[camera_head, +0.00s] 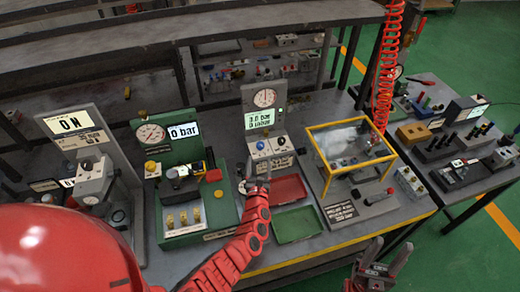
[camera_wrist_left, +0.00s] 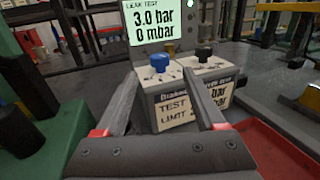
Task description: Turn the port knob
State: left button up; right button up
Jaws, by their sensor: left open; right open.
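Two knobs sit on white boxes below the leak test display. The blue knob (camera_wrist_left: 159,62) is on the nearer box (camera_wrist_left: 168,90), and a dark knob (camera_wrist_left: 205,54) is on the box beside it. In the head view the blue knob (camera_head: 260,146) and dark knob (camera_head: 281,141) show just beyond my left gripper (camera_head: 259,178). I cannot tell which is called the port knob. My left gripper (camera_wrist_left: 160,86) is open and empty, its fingers either side of the blue knob's box in the picture. My right gripper (camera_head: 372,262) is open and empty at the bench's front edge.
The leak test display (camera_wrist_left: 137,22) stands behind the knobs. A red tray (camera_head: 286,187) and green tray (camera_head: 297,225) lie right of my left arm. A green gauge station (camera_head: 168,158) is to the left. A yellow-framed clear enclosure (camera_head: 347,150) stands to the right.

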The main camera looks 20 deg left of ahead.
aim_at(260, 149)
pick_arm(q)
jog(key=b+x, duration=0.1)
jog(key=x, duration=0.2)
jog(key=b+x, duration=0.1)
jog(key=x, duration=0.1)
jog(key=shift+w+a+f+b, duration=0.1)
jog(key=shift+w+f+b, duration=0.15)
jog(key=shift+w+b, duration=0.15)
jog(key=shift+w+a+r+b, duration=0.2)
jog(key=shift+w+b, duration=0.1)
jog(key=shift+w, duration=0.3)
grip_shut()
